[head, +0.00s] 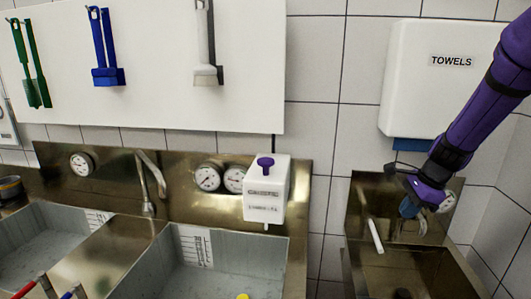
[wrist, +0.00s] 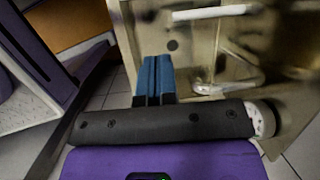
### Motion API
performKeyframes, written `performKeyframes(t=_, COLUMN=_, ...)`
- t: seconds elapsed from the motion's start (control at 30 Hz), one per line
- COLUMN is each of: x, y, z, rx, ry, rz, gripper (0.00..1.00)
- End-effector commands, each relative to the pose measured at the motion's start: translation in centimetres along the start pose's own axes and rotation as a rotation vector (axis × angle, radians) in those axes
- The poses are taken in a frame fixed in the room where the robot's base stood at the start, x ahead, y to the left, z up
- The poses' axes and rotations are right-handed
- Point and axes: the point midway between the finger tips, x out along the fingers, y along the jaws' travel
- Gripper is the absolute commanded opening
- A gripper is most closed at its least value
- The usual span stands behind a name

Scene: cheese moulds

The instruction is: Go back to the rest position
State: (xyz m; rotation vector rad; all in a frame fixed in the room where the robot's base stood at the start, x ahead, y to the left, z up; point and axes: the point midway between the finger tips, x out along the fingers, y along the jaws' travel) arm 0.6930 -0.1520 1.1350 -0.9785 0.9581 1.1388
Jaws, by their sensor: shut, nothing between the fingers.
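My gripper (head: 406,210) is at the right in the head view, at the end of my purple arm, in front of the small metal hand basin (head: 400,262). In the wrist view my gripper's two blue fingers (wrist: 153,72) lie side by side, closed together with nothing between them. Beyond them the wrist view shows a tan metal surface and a pale bar.
A white towel dispenser (head: 415,85) hangs above the basin, close to my arm. To the left are deep steel sinks (head: 215,275), a white dispenser box (head: 266,195) and wall gauges (head: 207,177). Brushes (head: 105,50) hang on a white board (head: 160,95).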

Motion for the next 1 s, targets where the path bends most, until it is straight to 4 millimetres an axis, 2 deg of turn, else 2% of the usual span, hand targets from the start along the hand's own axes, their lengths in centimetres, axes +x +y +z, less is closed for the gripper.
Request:
performKeyframes(t=0.03, x=-1.7, y=0.7, z=1.2, rx=-0.08, ry=0.0, rz=-0.016, gripper=0.0)
performKeyframes(t=0.2, x=-5.9, y=3.6, z=4.2, rx=-0.348, ry=0.018, rz=-0.043, gripper=0.0)
performKeyframes(t=0.5, x=-12.0, y=9.8, z=8.2, rx=-0.813, ry=0.092, rz=-0.084, gripper=0.0)
performKeyframes(t=0.7, x=-15.1, y=14.5, z=9.8, rx=-1.114, ry=0.175, rz=-0.099, gripper=0.0)
performKeyframes(t=1.0, x=-18.2, y=21.3, z=10.7, rx=-1.527, ry=0.342, rz=-0.089, gripper=0.0)
